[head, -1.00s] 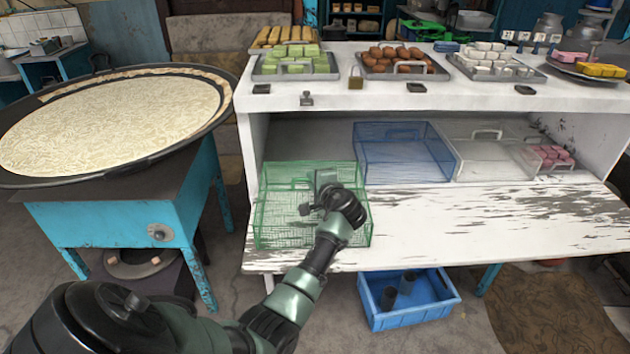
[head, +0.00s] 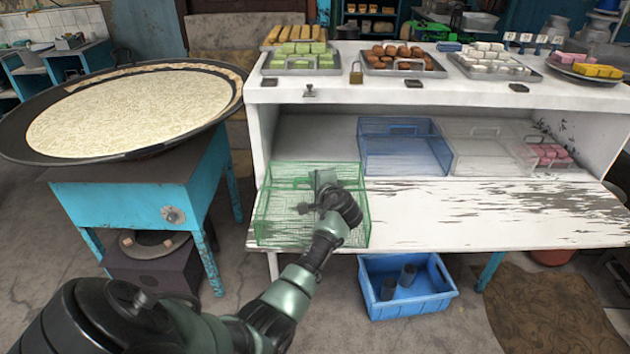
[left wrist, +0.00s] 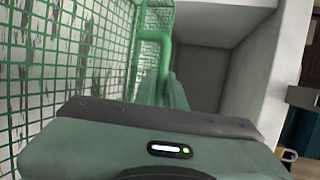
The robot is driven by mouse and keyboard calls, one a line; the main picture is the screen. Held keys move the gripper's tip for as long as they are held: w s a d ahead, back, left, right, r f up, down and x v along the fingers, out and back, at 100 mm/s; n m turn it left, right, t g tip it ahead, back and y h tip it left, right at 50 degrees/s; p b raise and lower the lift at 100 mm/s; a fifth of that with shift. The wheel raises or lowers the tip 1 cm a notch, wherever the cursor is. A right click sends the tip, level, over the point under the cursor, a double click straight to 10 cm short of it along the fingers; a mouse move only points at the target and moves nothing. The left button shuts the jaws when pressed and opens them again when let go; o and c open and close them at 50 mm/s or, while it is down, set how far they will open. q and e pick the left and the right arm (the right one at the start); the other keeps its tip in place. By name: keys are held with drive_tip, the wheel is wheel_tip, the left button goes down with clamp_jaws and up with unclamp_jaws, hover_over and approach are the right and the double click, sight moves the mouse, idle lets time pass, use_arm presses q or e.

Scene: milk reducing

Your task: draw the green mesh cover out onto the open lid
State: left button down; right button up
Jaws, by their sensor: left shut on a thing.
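The green mesh cover (head: 285,215) sits at the left end of the open white lid (head: 440,215), which lies flat in front of the cabinet. In the head view its front part is over the lid and its back edge is near the cabinet opening. My left gripper (head: 322,185) is over the cover's right half and shut on its green handle (left wrist: 164,60); the fingertips are partly hidden by my wrist. The mesh fills the left of the left wrist view (left wrist: 60,60). My right gripper is not in view.
A blue mesh cover (head: 405,150) and a white one (head: 490,150) stand inside the cabinet, with pink sweets (head: 550,155) at right. The lid right of the green cover is bare. A large pan (head: 130,110) stands left; a blue crate (head: 405,290) sits below.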

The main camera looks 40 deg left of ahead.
use_arm(q)
drive_tip(key=shift+s+f, duration=0.1)
drive_tip(key=shift+f, duration=0.15)
drive_tip(key=c, duration=1.4)
unclamp_jaws()
drive_tip(key=shift+r+v, duration=0.15)
drive_tip(key=shift+v, duration=1.8)
drive_tip(key=shift+r+v, duration=0.15)
drive_tip(key=shift+v, duration=1.8)
